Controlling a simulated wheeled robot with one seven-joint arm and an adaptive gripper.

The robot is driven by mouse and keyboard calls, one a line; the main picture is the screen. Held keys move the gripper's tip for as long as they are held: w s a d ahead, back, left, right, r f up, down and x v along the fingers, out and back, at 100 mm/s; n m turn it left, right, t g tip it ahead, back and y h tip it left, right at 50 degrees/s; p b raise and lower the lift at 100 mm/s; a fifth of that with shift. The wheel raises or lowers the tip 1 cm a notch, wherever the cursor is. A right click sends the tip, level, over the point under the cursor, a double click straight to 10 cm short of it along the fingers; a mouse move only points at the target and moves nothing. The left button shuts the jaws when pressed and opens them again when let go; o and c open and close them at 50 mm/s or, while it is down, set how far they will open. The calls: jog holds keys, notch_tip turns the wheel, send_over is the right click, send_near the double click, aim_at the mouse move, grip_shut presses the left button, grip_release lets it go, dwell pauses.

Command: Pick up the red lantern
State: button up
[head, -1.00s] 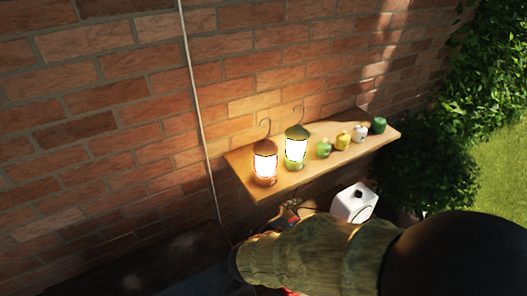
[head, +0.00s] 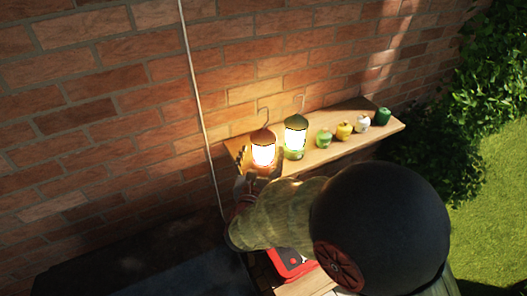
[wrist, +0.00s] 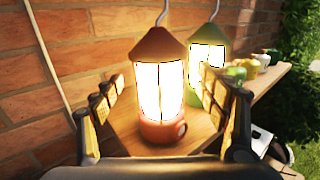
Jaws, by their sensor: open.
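The red lantern (head: 263,152) stands upright and lit near the left end of a wooden shelf (head: 326,154) on the brick wall. In the wrist view the red lantern (wrist: 158,88) is in the middle, with its hook on top. My gripper (wrist: 162,95) is open, one finger on each side of the lantern, which shows between them. I cannot tell whether either finger touches it. In the head view my arm hides most of the gripper, below the lantern. A green lantern (head: 295,138), also lit, stands just right of the red one.
Several small ornaments, including a yellow one (head: 344,131) and a dark green one (head: 383,117), line the shelf to the right. The brick wall (head: 120,110) is close behind. A cable (head: 196,100) runs down the wall left of the shelf. A red object (head: 290,262) lies below.

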aim_at(263, 144)
jog(key=p+x, duration=0.1)
jog(key=x, duration=0.3)
jog(key=shift+w, duration=0.3)
jog(key=shift+s, duration=0.1)
jog(key=shift+r, duration=0.1)
jog(key=shift+c, duration=0.3)
jog(key=shift+c, duration=0.5)
jog(key=c, duration=1.5)
